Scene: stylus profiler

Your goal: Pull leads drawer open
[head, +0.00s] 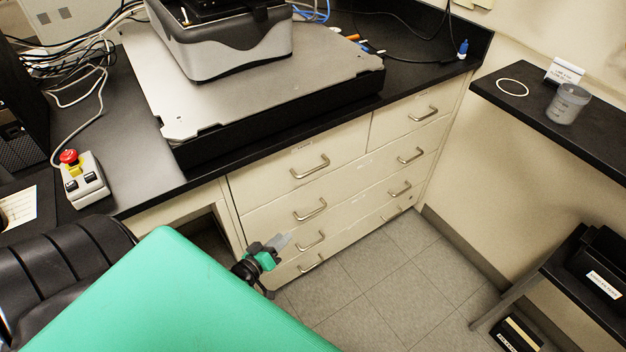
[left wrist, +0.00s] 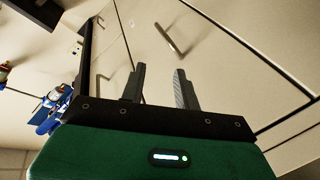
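A cream drawer cabinet (head: 345,185) stands under the black bench top, with two columns of drawers and metal bar handles. All its drawers look shut. Its labels are too small to read, so I cannot tell which is the leads drawer. My left gripper (head: 280,243) is in front of the lower left drawers, near a low handle (head: 311,242). In the left wrist view my left gripper (left wrist: 160,84) is open and empty, its two dark fingers apart. A bar handle (left wrist: 168,40) lies beyond the fingertips, apart from them. My right gripper is not in view.
A grey plate (head: 225,95) with an instrument (head: 230,50) sits on the bench. A control box with a red button (head: 80,180) stands at left. A side shelf (head: 545,115) holds a clear cup (head: 567,103). The tiled floor (head: 380,280) before the cabinet is clear.

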